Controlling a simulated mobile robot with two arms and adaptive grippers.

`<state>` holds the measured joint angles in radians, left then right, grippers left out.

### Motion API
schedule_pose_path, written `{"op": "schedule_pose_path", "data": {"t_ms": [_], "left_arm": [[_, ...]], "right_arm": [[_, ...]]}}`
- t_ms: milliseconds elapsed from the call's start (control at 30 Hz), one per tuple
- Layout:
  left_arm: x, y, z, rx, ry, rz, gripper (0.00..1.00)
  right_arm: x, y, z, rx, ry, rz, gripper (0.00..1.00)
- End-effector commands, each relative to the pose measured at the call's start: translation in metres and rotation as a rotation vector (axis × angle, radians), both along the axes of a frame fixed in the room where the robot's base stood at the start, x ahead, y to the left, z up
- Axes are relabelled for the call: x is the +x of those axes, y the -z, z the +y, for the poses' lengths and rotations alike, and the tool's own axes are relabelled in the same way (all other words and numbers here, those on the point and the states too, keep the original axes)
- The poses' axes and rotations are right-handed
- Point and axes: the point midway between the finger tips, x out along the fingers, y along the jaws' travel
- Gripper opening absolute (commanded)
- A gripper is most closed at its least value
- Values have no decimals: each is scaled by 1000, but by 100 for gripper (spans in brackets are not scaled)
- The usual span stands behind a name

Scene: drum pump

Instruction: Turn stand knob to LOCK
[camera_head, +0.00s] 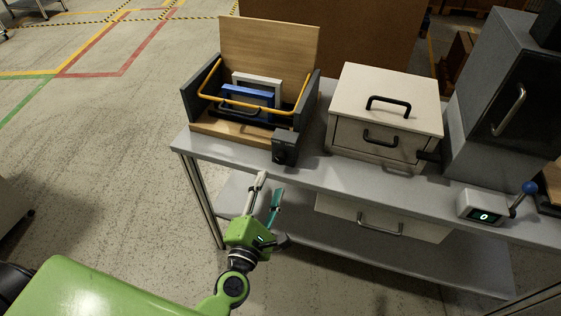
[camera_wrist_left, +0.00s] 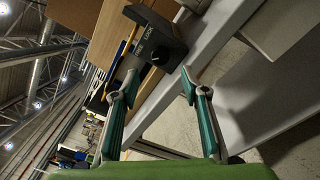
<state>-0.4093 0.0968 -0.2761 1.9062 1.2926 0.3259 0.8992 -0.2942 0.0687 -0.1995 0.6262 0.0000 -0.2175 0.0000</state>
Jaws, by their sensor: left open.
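The stand (camera_head: 205,129) is a wooden tray with dark side walls, a tall back board and a yellow bar, at the back left of the grey table. A dark knob box (camera_head: 285,148) sits at its front right corner. In the left wrist view the black knob (camera_wrist_left: 157,57) shows on the box face beside white lettering, of which LOCK can be read; where the knob points is unclear. My left gripper (camera_head: 267,190) is open and empty, in front of and below the box, apart from it. In the left wrist view its fingers (camera_wrist_left: 160,85) spread below the knob. My right gripper is not in view.
A beige cabinet (camera_head: 390,97) with black handles stands right of the stand. A grey machine (camera_head: 478,125) and a small counter box with a blue-knobbed lever (camera_head: 482,207) stand further right. A drawer (camera_head: 385,224) hangs under the table (camera_head: 350,177) edge.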

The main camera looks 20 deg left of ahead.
Motion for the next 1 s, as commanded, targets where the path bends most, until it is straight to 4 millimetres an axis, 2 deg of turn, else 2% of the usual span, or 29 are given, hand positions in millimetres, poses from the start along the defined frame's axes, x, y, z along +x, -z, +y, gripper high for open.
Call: {"op": "schedule_pose_path", "data": {"t_ms": [33,200,400,600,867,1000], "left_arm": [[13,-4,0,-2,0,-2,41],[49,-3,1,1,0,-2,41],[80,-1,1,2,2,0,41],[91,0,1,1,2,1,41],[92,1,1,1,1,2,41],[92,0,1,2,2,1,8]], "right_arm": [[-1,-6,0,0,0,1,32],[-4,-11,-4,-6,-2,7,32],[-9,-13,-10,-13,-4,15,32],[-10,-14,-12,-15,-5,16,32],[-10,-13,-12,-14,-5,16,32],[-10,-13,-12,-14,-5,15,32]]}}
